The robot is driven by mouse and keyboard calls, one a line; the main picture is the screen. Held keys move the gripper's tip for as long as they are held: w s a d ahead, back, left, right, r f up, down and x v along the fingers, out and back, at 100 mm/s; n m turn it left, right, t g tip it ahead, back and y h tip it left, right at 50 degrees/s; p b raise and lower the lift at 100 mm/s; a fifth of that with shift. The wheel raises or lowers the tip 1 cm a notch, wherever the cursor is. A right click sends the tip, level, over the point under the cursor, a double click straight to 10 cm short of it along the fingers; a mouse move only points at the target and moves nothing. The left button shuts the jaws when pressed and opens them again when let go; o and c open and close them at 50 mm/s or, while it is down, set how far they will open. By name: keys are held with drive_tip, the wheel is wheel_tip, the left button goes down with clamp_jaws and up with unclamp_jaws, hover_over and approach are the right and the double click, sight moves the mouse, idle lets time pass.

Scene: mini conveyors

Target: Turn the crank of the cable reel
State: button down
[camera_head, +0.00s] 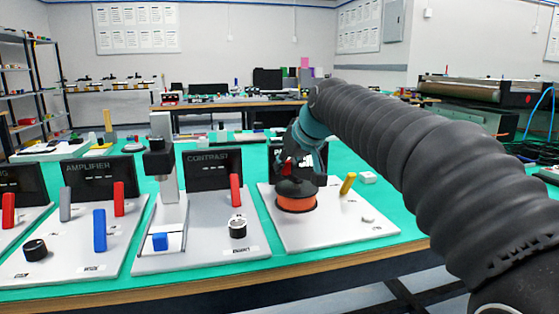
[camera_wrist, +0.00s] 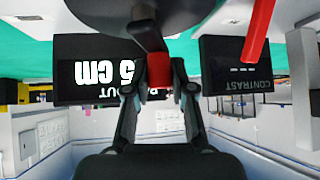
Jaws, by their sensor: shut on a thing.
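The cable reel (camera_head: 297,203) has an orange drum under a black disc and sits on a light panel at the right of the bench. Its red crank handle (camera_wrist: 161,68) shows in the wrist view, hanging from a dark crank arm (camera_wrist: 148,32) below the black disc (camera_wrist: 165,12) in that upside-down picture. My gripper (camera_wrist: 160,80) is shut on this red handle, one finger on each side. In the head view my gripper (camera_head: 291,166) is above the reel and partly hides the handle.
Left of the reel stands the CONTRAST panel (camera_head: 255,225) with a red lever (camera_head: 236,190) and a black knob (camera_head: 238,227). A yellow lever (camera_head: 347,183) stands right of the reel. The AMPLIFIER panel (camera_head: 50,262) is farther left.

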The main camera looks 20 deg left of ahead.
drive_tip(key=shift+w+d+r+m+t+h+p, duration=0.1)
drive_tip(key=shift+w+d+m+t+h+p, duration=0.15)
drive_tip(key=shift+m+t+h+p, duration=0.45)
drive_tip(key=shift+w+d+r+m+t+h+p, duration=0.15)
drive_tip(key=shift+m+h, duration=0.35)
drive_tip(key=shift+m, duration=0.6)
drive_tip(key=shift+f, duration=0.1)
drive_tip(key=c, duration=1)
unclamp_jaws()
drive_tip(key=shift+o, duration=0.2)
drive_tip(key=v, duration=1.2)
drive_tip(key=shift+f, duration=0.1)
